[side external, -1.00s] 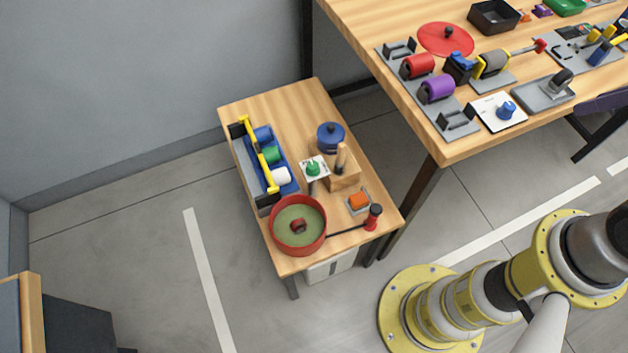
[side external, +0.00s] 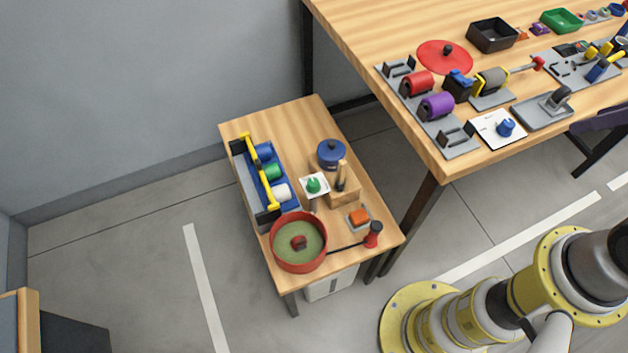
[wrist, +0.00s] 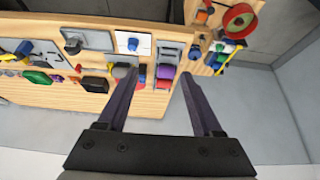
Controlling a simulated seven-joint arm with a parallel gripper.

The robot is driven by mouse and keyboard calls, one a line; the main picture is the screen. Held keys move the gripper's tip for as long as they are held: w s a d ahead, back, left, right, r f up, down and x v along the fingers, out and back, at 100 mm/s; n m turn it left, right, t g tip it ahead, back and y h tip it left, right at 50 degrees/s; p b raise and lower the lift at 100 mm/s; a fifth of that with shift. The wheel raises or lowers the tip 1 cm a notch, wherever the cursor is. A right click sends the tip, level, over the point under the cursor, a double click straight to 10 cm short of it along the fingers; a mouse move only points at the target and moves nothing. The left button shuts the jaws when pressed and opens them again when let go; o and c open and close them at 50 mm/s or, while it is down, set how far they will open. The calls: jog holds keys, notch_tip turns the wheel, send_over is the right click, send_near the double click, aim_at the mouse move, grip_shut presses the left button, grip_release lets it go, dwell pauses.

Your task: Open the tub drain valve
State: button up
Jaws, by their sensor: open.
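The red round tub (side external: 273,250) stands at the front of the low wooden table in the side view, with a green inside and a dark red knob (side external: 299,242) in its middle. A thin black rod runs right from the tub to a red fitting with a black top (side external: 373,235). I cannot tell which of these is the drain valve. The tub also shows at the upper right of the wrist view (wrist: 238,20). My gripper (wrist: 158,78) is open and empty, well away from the tub.
The low table also holds a blue lidded pot (side external: 331,154), a green knob on a white plate (side external: 314,184), an orange block (side external: 358,217) and a rack with a yellow bar (side external: 266,175). The large bench (side external: 425,145) is crowded. Floor left of the low table is clear.

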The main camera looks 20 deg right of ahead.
jog(key=w+a+r+n, duration=0.2)
jog(key=w+r, duration=0.6)
jog(key=w, duration=0.3)
jog(key=w+a+f+n+y, duration=0.1)
jog(key=w+a, duration=0.4)
jog(key=w, duration=0.4)
jog(key=w+a+f+n+g, duration=0.1)
jog(key=w+a+f+n, duration=0.1)
jog(key=w+a+f, duration=0.3)
jog(key=n+g+h, duration=0.1)
jog(key=n+g, duration=0.3)
jog(key=g, duration=0.1)
send_over(313, 182)
notch_tip(313, 182, down, 29)
notch_tip(313, 182, down, 13)
